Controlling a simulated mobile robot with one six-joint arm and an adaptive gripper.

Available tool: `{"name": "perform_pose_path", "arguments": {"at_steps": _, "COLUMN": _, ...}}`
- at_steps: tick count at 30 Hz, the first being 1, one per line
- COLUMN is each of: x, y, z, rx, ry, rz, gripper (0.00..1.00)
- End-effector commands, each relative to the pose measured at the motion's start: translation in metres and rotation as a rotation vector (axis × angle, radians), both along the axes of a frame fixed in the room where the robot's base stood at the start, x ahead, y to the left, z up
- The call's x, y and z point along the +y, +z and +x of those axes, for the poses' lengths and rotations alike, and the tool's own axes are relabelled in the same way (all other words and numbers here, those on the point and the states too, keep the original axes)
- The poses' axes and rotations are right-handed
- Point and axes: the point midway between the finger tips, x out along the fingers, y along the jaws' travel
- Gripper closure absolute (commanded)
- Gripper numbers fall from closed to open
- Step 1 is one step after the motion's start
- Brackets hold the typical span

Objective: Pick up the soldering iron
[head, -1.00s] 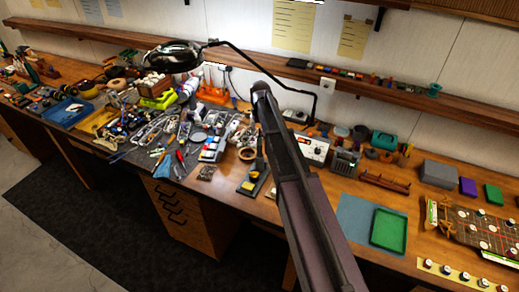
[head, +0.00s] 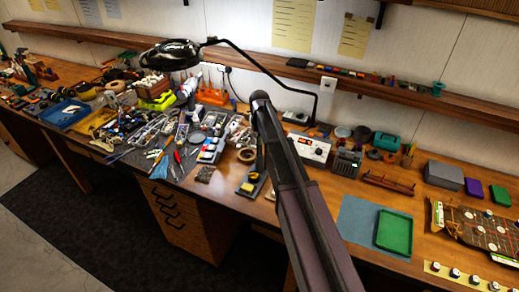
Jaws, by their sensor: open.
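I cannot make out the soldering iron for certain. A white soldering station (head: 310,150) with a display stands on the wooden bench, just right of my arm. A dark holder with a yellow sponge (head: 249,187) sits near the bench's front edge, left of my arm. My arm rises from the bottom of the head view and covers part of the bench between these two. My gripper does not show in this view.
A magnifier lamp (head: 173,54) on a bent black arm overhangs the crowded dark mat. Pliers, screwdrivers and car parts fill the left. A green tray (head: 394,232) lies on a blue mat (head: 357,218) at right. A shelf (head: 400,93) runs along the wall.

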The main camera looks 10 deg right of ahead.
Motion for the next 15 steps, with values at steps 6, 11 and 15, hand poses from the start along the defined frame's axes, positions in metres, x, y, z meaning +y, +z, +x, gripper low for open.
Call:
{"name": "perform_pose_path", "arguments": {"at_steps": 6, "x": 0.0, "y": 0.0001, "z": 0.0, "rx": 0.0, "ry": 0.0, "rz": 0.0, "gripper": 0.27}}
{"name": "perform_pose_path", "arguments": {"at_steps": 11, "x": 0.0, "y": 0.0001, "z": 0.0, "rx": 0.0, "ry": 0.0, "rz": 0.0, "gripper": 0.3}}
{"name": "perform_pose_path", "arguments": {"at_steps": 15, "x": 0.0007, "y": 0.0001, "z": 0.0, "rx": 0.0, "ry": 0.001, "rz": 0.0, "gripper": 0.72}}
